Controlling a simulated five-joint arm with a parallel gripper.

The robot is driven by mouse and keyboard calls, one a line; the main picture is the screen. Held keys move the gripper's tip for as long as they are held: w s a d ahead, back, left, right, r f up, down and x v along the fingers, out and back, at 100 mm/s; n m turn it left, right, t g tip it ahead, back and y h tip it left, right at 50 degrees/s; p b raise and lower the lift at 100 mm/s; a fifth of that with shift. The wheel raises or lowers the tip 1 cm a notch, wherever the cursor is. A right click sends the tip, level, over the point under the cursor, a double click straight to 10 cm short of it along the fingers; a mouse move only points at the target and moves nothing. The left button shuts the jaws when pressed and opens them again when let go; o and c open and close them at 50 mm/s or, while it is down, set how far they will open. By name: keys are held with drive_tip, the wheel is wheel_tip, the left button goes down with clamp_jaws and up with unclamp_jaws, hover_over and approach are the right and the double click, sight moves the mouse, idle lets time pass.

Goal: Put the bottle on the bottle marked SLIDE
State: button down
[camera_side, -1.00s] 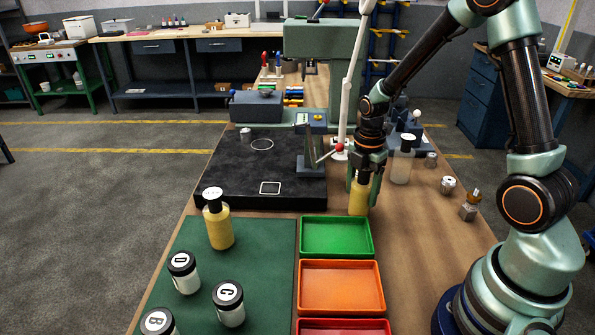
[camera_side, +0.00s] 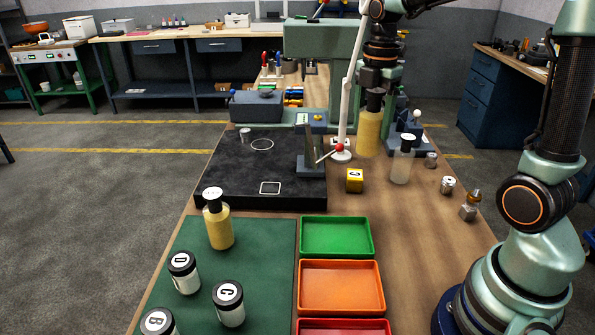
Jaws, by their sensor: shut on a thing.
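My gripper (camera_side: 375,96) is shut on a yellow bottle (camera_side: 368,133) near its dark top. It holds the bottle upright in the air above the right side of the bench. A second yellow bottle (camera_side: 219,228) with a black cap stands on the green mat at the left; its cap has a white label with small print that I cannot read. A pale, clear bottle (camera_side: 401,167) with a black cap stands on the bench, right of and below the held bottle. Its cap label is also too small to read, so I cannot tell which bottle is marked SLIDE.
A yellow lettered cube (camera_side: 354,181) lies below my gripper. Green (camera_side: 336,237) and orange (camera_side: 340,288) trays and lettered jars (camera_side: 184,274) are in front. A black plate (camera_side: 240,170), a clamp with a red-knobbed lever (camera_side: 312,160) and small metal parts (camera_side: 448,186) stand around.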

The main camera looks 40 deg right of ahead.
drive_tip(key=shift+a+r, duration=0.1)
drive_tip(key=shift+r, duration=0.75)
drive_tip(key=shift+a+f+m, duration=0.1)
drive_tip(key=shift+a+m, duration=0.35)
drive_tip(key=shift+m, duration=0.35)
drive_tip(key=s+a+f+m, duration=0.1)
drive_tip(key=a+f+m, duration=0.2)
drive_tip(key=m, duration=0.5)
drive_tip(key=s+a+f+m, duration=0.1)
drive_tip(key=a+f+m, duration=0.1)
drive_tip(key=a+m, duration=0.4)
drive_tip(key=shift+s+f+m, duration=0.2)
drive_tip(key=shift+f+m, duration=0.2)
drive_tip(key=shift+m, duration=0.8)
drive_tip(key=d+r, duration=0.2)
drive_tip(key=d, duration=0.1)
drive_tip(key=w+d+r, duration=0.1)
drive_tip(key=d+r, duration=0.1)
drive_tip(key=d, duration=0.1)
drive_tip(key=w+d+r, duration=0.1)
drive_tip(key=d+r, duration=0.1)
drive_tip(key=d, duration=0.1)
drive_tip(key=shift+w+d, duration=0.2)
drive_tip(key=shift+d, duration=0.2)
drive_tip(key=shift+d+f, duration=0.15)
drive_tip(key=shift+f, duration=9.6)
